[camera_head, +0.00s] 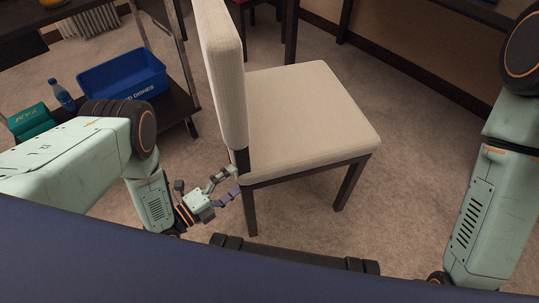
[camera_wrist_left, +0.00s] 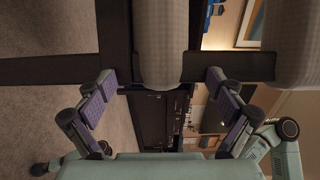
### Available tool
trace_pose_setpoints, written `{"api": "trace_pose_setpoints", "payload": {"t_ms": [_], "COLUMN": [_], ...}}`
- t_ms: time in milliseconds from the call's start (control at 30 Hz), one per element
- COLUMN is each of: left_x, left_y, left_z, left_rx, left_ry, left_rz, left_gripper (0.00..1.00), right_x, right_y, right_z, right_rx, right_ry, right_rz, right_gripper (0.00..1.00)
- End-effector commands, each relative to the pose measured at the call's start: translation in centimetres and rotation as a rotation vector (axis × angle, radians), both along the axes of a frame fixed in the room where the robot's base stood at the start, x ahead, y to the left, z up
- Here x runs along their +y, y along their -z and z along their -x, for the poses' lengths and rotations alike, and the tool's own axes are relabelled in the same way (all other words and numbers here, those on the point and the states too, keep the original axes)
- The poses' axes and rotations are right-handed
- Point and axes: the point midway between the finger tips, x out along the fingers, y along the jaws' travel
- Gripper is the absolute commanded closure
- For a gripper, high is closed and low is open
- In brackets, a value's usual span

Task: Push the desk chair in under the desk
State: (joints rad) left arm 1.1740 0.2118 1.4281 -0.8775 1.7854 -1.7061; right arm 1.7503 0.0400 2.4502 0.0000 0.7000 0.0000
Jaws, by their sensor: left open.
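The desk chair (camera_head: 305,115) has a cream seat and back on dark legs. It stands upright on the carpet, its back to the left and its seat toward the right. My left gripper (camera_head: 228,187) is open at the lower rear of the chair, beside the dark frame below the backrest. In the left wrist view, the open fingers (camera_wrist_left: 168,84) lie on either side of the cream backrest (camera_wrist_left: 160,45), with a dark crossbar just beyond; contact is unclear. A dark desk top (camera_head: 485,12) shows partly at the upper right, apart from the chair. My right gripper is out of view.
A dark cart shelf at the left holds a blue bin (camera_head: 122,78). A teal box (camera_head: 32,122) and a blue bottle (camera_head: 63,97) are beside it. Another chair's dark legs (camera_head: 290,30) stand behind. Carpet (camera_head: 420,110) right of the seat is clear.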

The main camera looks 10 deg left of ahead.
Motion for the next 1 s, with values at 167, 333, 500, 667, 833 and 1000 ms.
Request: {"api": "trace_pose_setpoints", "payload": {"t_ms": [167,333,500,667,833,1000], "left_x": [-2.8,-5.0,-6.9,-8.0,-8.5,-8.6], "left_y": [-0.2,-0.3,-0.6,-0.6,-0.6,-0.6], "left_z": [-3.3,-6.1,-8.9,-10.7,-11.6,-11.8], "left_rx": [-0.017,-0.016,-0.021,-0.02,-0.019,-0.019], "left_ry": [0.01,0.01,0.011,0.006,0.003,0.001], "left_rz": [0.007,0.006,0.007,0.007,0.006,0.006], "left_gripper": [0.09,0.09,0.09,0.09,0.09,0.09], "right_x": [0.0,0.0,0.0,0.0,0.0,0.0], "right_y": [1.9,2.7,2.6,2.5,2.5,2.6], "right_z": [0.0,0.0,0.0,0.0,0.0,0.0], "right_rx": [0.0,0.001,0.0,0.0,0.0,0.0], "right_ry": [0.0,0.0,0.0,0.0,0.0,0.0], "right_rz": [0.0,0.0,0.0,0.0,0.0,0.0], "right_gripper": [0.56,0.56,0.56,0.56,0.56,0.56]}}
